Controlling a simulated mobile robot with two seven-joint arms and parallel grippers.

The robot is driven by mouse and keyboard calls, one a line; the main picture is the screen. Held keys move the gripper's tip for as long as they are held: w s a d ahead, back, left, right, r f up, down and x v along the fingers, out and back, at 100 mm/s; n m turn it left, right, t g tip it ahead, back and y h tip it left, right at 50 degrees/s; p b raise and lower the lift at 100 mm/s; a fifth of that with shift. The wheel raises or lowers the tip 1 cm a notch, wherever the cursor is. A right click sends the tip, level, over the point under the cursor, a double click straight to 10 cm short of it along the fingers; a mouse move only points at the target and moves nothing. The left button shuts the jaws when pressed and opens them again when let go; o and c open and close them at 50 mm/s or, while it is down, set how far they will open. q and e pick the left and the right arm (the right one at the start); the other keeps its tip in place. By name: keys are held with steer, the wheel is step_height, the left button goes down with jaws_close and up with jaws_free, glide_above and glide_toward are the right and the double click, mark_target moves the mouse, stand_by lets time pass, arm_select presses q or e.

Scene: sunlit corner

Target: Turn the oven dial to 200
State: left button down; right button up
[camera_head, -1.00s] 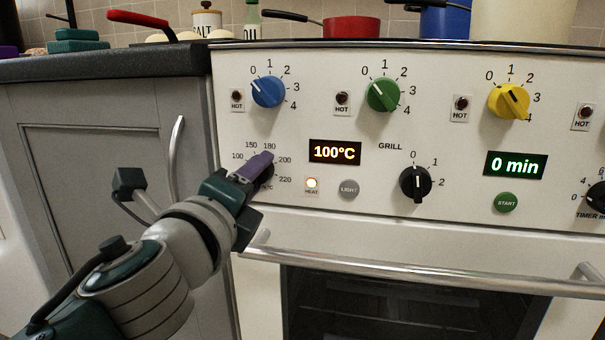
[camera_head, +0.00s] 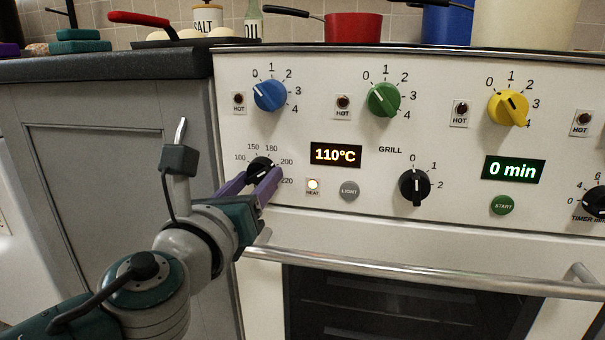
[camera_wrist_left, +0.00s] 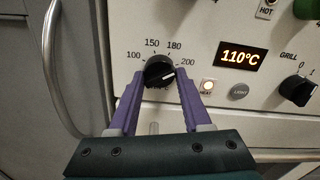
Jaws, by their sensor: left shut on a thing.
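The black oven dial (camera_head: 260,163) sits at the left of the white panel, among the labels 100, 150, 180, 200 and 220. In the left wrist view the dial (camera_wrist_left: 157,68) has a white mark pointing right, close to the 200 label; I cannot tell if it is exactly on it. My left gripper (camera_head: 253,184) has its purple fingers on either side of the dial's lower part, shut on it. The gripper also shows in the left wrist view (camera_wrist_left: 162,82). The orange display (camera_head: 335,154) reads 110°C. My right gripper is out of view.
The lit heat lamp (camera_head: 313,185) and grey light button (camera_head: 349,190) are right of the dial. The metal oven door handle (camera_head: 420,273) runs below. A grey cupboard (camera_head: 90,190) stands left. The black grill knob (camera_head: 414,186) is farther right.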

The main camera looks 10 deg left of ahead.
arm_select(q)
steer(key=shift+m+p, duration=0.3)
steer(key=shift+m, duration=0.8)
steer(key=shift+c, duration=1.8)
jaws_free()
steer(key=shift+s, duration=0.35)
steer(key=s+p, duration=0.2)
steer(key=s, duration=0.7)
steer(key=shift+s+a, duration=0.15)
steer(key=shift+a, duration=0.05)
